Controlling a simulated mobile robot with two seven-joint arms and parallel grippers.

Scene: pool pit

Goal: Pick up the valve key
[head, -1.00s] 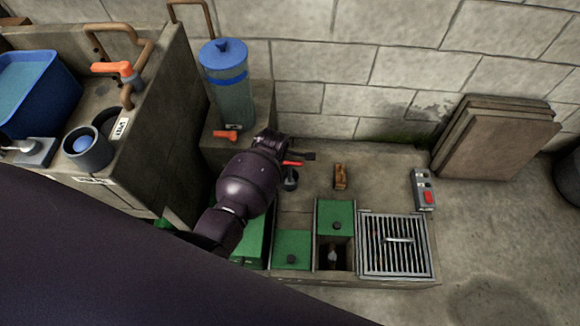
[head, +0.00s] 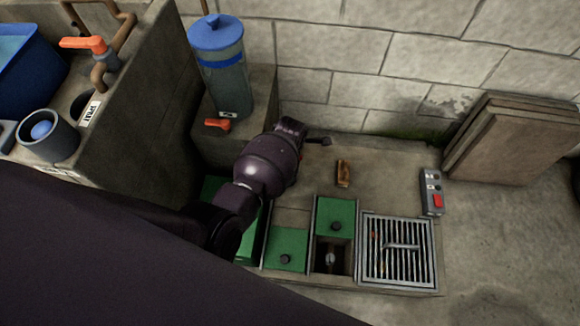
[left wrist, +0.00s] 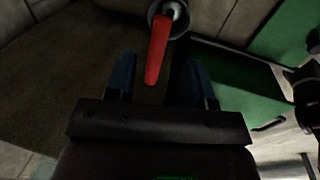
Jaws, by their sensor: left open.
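A red handle (left wrist: 158,50), which looks like the valve key, shows in the left wrist view. Its upper end meets a round grey holder (left wrist: 182,29); whether it stands in it I cannot tell. My left gripper (left wrist: 157,60) is open, with one blue finger on each side of the handle's lower part. I see no contact between the fingers and the handle. In the head view my left arm covers most of the handle and the gripper; only a thin sliver of red shows beside the arm.
Green lids (head: 287,248) and a metal grate (head: 370,280) lie in front, beside an open compartment (head: 322,270). A brown block (head: 343,173) and a grey box with a red button (head: 432,192) lie on the ledge. A blue-lidded canister (head: 218,75) stands behind left.

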